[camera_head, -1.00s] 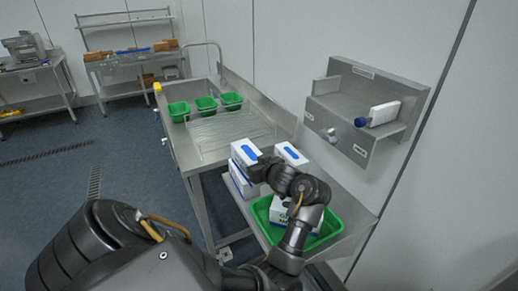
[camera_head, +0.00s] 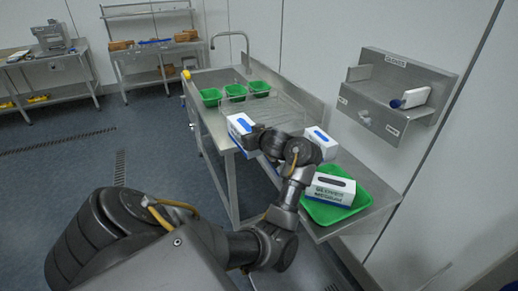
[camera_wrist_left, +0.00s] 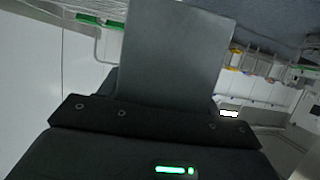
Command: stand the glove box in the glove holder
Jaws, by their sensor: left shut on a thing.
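The white-and-blue glove box (camera_head: 239,127) is held at its right side by my left gripper (camera_head: 258,140), which is shut on it. It is over the right part of the steel table, near its front edge. The fingertips are partly hidden. In the left wrist view a plain grey flat face (camera_wrist_left: 175,50) stands above the dark gripper body; I cannot tell whether it is a finger or the box. The steel wall rack (camera_head: 385,92), apparently the glove holder, is to the right of and apart from the gripper. My right gripper is not in view.
A white block (camera_head: 416,97) with a blue round end sits in the rack's right part. Green bins (camera_head: 235,92) stand at the back.

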